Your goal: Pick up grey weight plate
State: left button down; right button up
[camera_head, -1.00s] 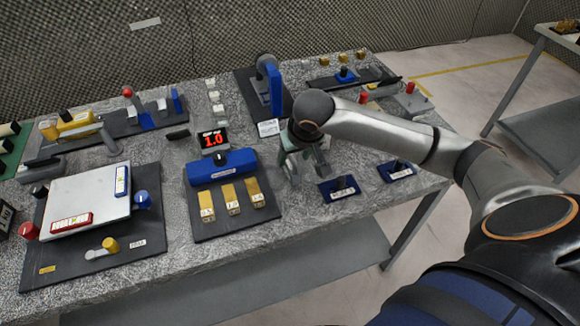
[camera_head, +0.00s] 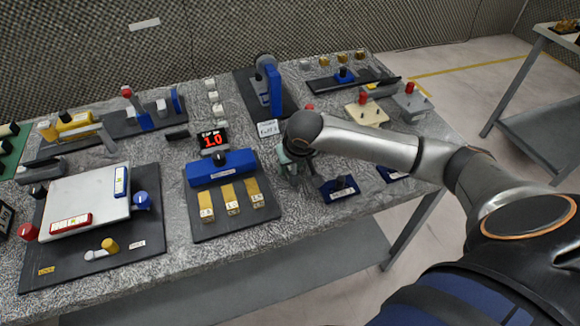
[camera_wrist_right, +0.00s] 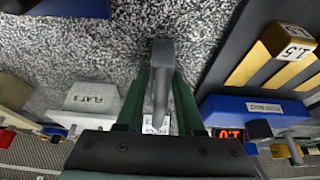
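My right gripper (camera_head: 298,172) is low over the table just right of the blue scale unit. It also shows in the right wrist view (camera_wrist_right: 160,90). Its green fingers stand apart, one on each side of a dark grey upright piece (camera_wrist_right: 162,65). I cannot tell whether they touch it, or whether it is part of the grey weight plate. A light grey block marked FLAT 3 (camera_wrist_right: 92,98) lies beside the fingers in the wrist view. My left gripper is not in view.
The scale (camera_head: 215,172) with gold weights (camera_head: 231,198) is left of the gripper. A blue holder (camera_head: 340,188) is close on its right, a white card (camera_head: 268,128) behind it. A tall blue fixture (camera_head: 273,88) stands farther back. Little bare table is left around the hand.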

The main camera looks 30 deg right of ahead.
grip_shut()
jog(key=shift+r, duration=0.1)
dwell(0.9)
